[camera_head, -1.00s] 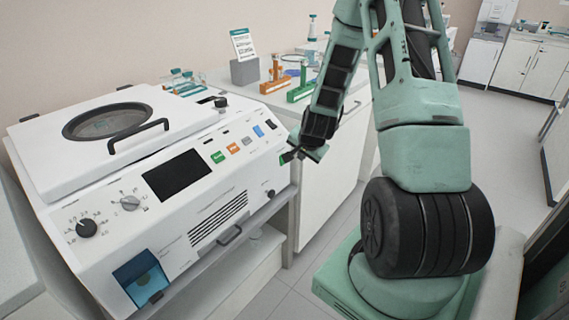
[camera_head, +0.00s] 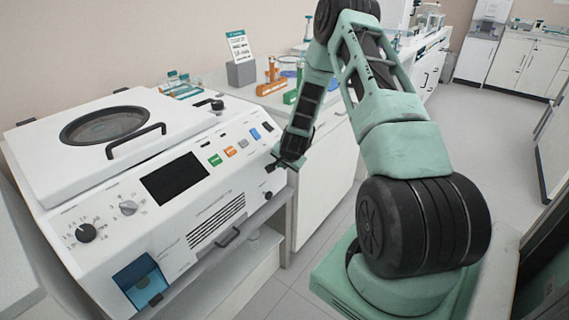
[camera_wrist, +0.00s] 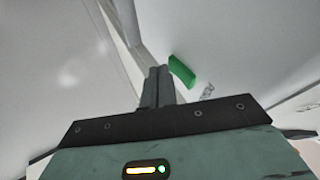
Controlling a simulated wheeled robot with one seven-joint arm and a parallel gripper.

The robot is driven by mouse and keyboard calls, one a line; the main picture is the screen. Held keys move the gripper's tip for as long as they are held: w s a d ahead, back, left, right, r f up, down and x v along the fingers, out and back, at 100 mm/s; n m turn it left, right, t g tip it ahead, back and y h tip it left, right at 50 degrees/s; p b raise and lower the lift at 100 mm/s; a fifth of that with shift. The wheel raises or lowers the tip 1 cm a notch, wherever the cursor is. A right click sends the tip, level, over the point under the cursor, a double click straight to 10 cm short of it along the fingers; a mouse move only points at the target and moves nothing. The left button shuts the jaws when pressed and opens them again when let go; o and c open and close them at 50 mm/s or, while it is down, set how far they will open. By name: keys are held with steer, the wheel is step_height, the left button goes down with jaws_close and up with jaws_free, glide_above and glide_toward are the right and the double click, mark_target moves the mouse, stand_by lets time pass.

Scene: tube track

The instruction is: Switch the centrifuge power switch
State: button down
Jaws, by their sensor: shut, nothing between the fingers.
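The white centrifuge (camera_head: 155,225) stands at the left in the head view, with its lid shut. Its front panel has a dark screen, knobs and coloured buttons. My gripper (camera_head: 271,167) is at the panel's right end, below the blue button (camera_head: 254,133). In the wrist view my gripper (camera_wrist: 157,84) has its fingers together with nothing between them. A green block (camera_wrist: 182,71) on a pale surface lies just right of the fingertips there; it may be the power switch. I cannot tell whether the fingers touch it. My gripper hides that part of the panel in the head view.
A handle (camera_head: 228,238) and a small black knob (camera_head: 268,195) stick out from the centrifuge front below my gripper. A counter behind holds a grey sign holder (camera_head: 240,73) and an orange rack (camera_head: 271,87).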

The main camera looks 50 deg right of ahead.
steer(key=shift+w, duration=0.15)
steer(key=shift+w+f+t+b, duration=0.1)
steer(key=shift+w+t+b, duration=0.15)
steer(key=shift+b, duration=0.6)
steer(key=shift+r+p, duration=0.5)
steer(key=shift+r, duration=0.35)
